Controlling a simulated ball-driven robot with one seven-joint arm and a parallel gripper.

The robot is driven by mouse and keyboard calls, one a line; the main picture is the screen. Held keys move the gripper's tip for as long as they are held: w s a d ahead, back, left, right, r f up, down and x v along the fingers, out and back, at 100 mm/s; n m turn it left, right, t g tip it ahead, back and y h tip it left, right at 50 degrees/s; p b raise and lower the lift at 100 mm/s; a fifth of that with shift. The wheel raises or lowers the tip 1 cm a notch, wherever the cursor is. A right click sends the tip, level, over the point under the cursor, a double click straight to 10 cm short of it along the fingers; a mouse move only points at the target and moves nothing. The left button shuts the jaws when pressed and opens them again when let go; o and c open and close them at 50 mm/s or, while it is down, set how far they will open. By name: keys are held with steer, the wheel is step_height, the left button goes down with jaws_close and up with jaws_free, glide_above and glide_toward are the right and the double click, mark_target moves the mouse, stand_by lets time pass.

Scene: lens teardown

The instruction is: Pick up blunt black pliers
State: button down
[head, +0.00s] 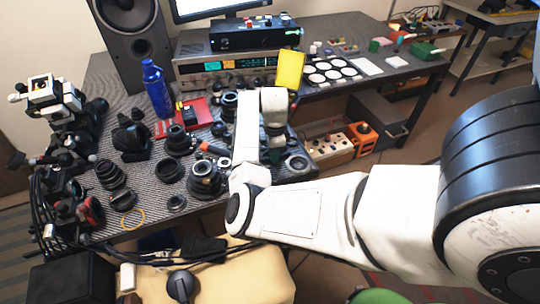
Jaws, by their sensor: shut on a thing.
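My arm crosses the head view from the right and bends over the front right part of the workbench. My gripper (275,150) is at the end of the white wrist, low over the bench near its right front edge. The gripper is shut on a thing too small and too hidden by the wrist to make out. I cannot pick out the blunt black pliers with certainty anywhere; the wrist and forearm hide part of the bench.
The grey bench (205,190) is crowded with black lens parts (205,180). A blue bottle (157,90), a red box (186,116) and an amplifier (215,72) stand behind. A yellow object (290,68) shows beside my wrist. A padded seat (240,278) is in front.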

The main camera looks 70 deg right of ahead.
steer(key=shift+r, duration=0.1)
steer(key=shift+r, duration=0.45)
step_height(320, 180, up, 2)
steer(key=shift+s+d+r, duration=0.1)
steer(key=shift+d+r, duration=0.05)
steer(key=shift+r, duration=0.1)
steer(key=s+d+r, duration=0.6)
steer(key=s+r, duration=0.3)
steer(key=s, duration=0.3)
steer(key=shift+s+r+b, duration=0.2)
steer(key=shift+r+b, duration=0.05)
steer(key=shift+b, duration=0.2)
